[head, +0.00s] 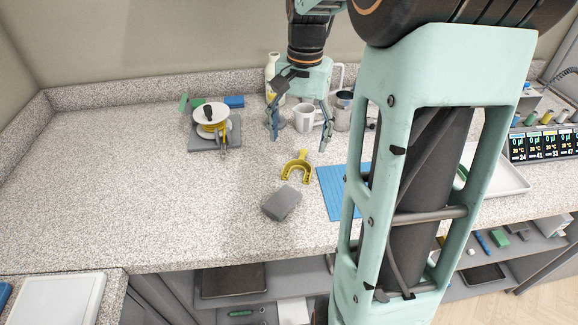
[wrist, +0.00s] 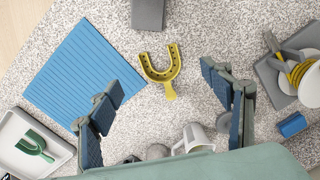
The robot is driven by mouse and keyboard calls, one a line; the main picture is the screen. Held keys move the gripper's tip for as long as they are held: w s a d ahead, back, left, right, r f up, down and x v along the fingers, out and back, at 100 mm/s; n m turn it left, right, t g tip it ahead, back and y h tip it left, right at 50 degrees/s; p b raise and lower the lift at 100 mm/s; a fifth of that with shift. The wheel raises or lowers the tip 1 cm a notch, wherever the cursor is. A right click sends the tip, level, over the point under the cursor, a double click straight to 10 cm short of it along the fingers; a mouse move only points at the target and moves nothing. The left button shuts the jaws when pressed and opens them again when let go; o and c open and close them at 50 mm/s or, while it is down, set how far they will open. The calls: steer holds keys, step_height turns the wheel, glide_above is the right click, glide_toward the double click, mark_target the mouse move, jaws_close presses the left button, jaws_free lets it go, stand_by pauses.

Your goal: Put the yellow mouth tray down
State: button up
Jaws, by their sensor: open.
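The yellow mouth tray (head: 297,167) lies on the speckled counter, between a grey block and the mugs. In the wrist view the yellow mouth tray (wrist: 161,68) is a U shape with a short handle pointing toward my gripper. My gripper (head: 299,137) is above the counter, behind the tray in the head view, with its fingers spread and nothing between them. In the wrist view my gripper (wrist: 170,92) shows both blue-padded fingers wide apart, one on each side of the tray's handle and not touching it.
A blue ribbed mat (head: 335,190) lies right of the tray, partly hidden by my arm. A grey block (head: 282,203) sits in front. A white mug (head: 304,117) stands behind. A reel on a grey base (head: 211,125) is at left. The left counter is clear.

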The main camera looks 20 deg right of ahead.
mark_target(297, 176)
steer(key=shift+h, duration=0.3)
steer(key=f, duration=1)
steer(key=shift+w+d+b, duration=0.2)
steer(key=shift+w+b, duration=0.1)
steer(key=shift+w, duration=0.05)
steer(key=shift+c, duration=0.2)
steer(key=c, duration=1.2)
steer(key=shift+c, duration=0.3)
